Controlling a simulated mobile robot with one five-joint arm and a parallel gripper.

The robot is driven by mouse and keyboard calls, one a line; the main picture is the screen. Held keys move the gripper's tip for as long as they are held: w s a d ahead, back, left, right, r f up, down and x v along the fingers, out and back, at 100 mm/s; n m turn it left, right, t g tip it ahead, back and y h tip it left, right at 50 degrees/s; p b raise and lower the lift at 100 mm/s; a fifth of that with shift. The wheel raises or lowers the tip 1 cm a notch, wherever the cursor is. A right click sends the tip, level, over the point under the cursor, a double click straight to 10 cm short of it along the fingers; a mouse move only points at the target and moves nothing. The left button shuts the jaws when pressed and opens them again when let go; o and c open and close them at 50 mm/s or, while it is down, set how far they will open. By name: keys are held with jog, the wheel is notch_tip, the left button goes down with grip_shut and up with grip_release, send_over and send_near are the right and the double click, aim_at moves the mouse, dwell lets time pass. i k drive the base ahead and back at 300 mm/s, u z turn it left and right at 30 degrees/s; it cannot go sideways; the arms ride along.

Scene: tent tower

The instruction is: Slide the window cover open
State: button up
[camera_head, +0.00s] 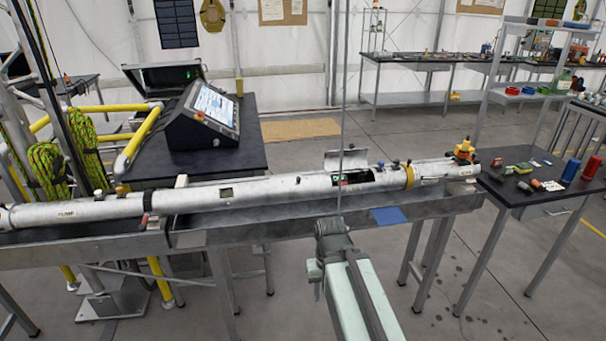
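A long white tube (270,192) lies along a metal rail. A dark opening (372,177) in its right half shows a small green-lit part inside. A pale plate (347,160) stands up behind this opening; I cannot tell whether it is the window cover. A small square window (226,193) shows further left on the tube. My gripper (331,228) is at the end of my pale green arm, in front of the rail and below the opening. It appears apart from the tube. Its fingers are too small and dark to read.
A thin vertical line (341,80) crosses in front of the tube near the opening. A blue sheet (389,215) lies on the rail. A console (205,115) stands on a dark table behind, and a side table (520,194) with small items is at the right.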

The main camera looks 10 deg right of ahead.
aim_at(285, 187)
jog(key=i, duration=0.85)
jog(key=u, duration=0.05)
